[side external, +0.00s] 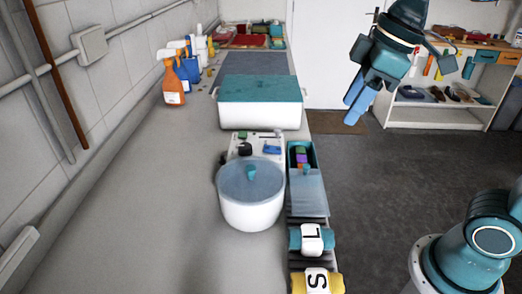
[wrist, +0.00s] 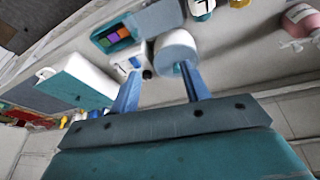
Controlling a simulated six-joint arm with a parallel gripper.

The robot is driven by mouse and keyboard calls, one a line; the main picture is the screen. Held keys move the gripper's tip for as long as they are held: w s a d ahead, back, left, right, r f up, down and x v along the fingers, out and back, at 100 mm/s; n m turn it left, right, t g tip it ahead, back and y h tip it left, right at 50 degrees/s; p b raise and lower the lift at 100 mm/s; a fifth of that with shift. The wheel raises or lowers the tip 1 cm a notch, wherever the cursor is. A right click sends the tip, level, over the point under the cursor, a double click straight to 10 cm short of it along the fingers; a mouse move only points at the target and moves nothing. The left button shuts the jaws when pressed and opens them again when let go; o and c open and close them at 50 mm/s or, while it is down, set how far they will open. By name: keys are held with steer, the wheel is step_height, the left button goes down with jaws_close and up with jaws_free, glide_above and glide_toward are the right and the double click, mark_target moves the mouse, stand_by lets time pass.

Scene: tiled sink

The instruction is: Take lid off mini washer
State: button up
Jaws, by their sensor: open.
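The mini washer (side external: 252,213) is a white round tub on the counter, with a control panel (side external: 257,146) behind it. Its blue-grey lid (side external: 240,186) sits on top and has a small teal knob (side external: 251,172). In the wrist view the lid (wrist: 175,44) shows small, beyond the fingertips, and one finger overlaps the tub. My gripper (side external: 350,108) is high at the upper right of the side view, away from the washer and above the floor side. Its two blue fingers point down, apart, with nothing between them; they also show in the wrist view (wrist: 161,72).
A white box with a teal top (side external: 259,115) stands behind the washer. Spray bottles (side external: 173,84) stand by the wall. The counter left of the washer is clear.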

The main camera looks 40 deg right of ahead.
steer(key=w+a+f+n+g, duration=0.1)
steer(key=w+a+n, duration=0.3)
steer(key=w, duration=0.3)
steer(key=w+a+n+g, duration=0.2)
steer(key=w+a+n, duration=0.2)
steer(key=w+n, duration=0.3)
steer(key=shift+a+f, duration=0.35)
steer(key=shift+a, duration=0.05)
steer(key=shift+f, duration=0.1)
glide_above(251, 167)
steer(key=d, duration=0.1)
steer(key=shift+f, duration=4.15)
steer(key=shift+f, duration=0.1)
steer(key=shift+a+f, duration=0.25)
steer(key=shift+f, duration=1)
steer(key=shift+a+f, duration=0.2)
steer(key=shift+f, duration=1)
